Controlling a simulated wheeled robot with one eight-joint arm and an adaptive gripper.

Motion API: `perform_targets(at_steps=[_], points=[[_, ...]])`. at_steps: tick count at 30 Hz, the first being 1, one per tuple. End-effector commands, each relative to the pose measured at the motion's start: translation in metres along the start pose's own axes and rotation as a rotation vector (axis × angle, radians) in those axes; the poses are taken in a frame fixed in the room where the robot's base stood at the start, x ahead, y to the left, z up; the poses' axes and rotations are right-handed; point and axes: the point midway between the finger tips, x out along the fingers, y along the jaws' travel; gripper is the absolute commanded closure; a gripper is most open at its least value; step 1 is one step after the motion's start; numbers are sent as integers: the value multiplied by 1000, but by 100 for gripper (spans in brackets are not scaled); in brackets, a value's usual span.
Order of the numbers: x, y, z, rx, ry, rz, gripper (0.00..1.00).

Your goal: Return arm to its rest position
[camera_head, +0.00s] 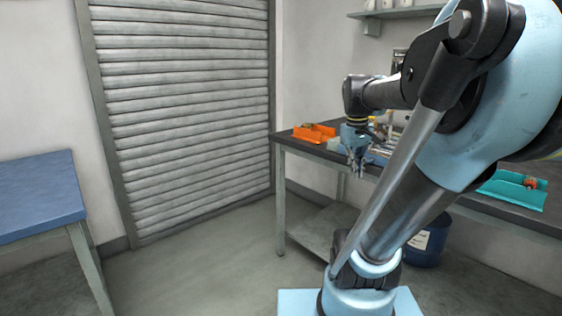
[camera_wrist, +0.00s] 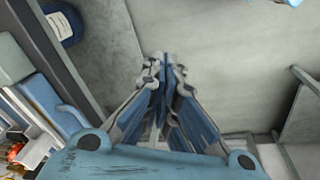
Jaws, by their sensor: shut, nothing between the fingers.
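My gripper (camera_head: 357,170) hangs pointing down from my bent arm, in front of the near edge of the workbench (camera_head: 294,145) in the head view. In the wrist view my gripper (camera_wrist: 166,62) has its fingers together with nothing between them. Below it in that view is bare grey floor (camera_wrist: 220,70). My arm's large links cover much of the right side of the head view and hide part of the bench.
An orange bin (camera_head: 314,133) and a teal tray (camera_head: 512,190) are on the workbench. A dark blue drum (camera_head: 430,245) stands under it. A blue-topped table (camera_head: 38,195) is at left, before a roller shutter (camera_head: 185,100). The floor between is clear.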

Motion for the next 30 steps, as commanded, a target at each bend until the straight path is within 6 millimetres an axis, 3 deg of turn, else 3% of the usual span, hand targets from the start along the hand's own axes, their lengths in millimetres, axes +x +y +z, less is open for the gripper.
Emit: perform_targets(at_steps=[9,15,20,30], points=[[85,-62,74,158,54,-51,100],[124,-84,102,229,73,-77,100],[135,-91,110,251,78,-85,100],[135,-91,110,252,78,-86,100]])
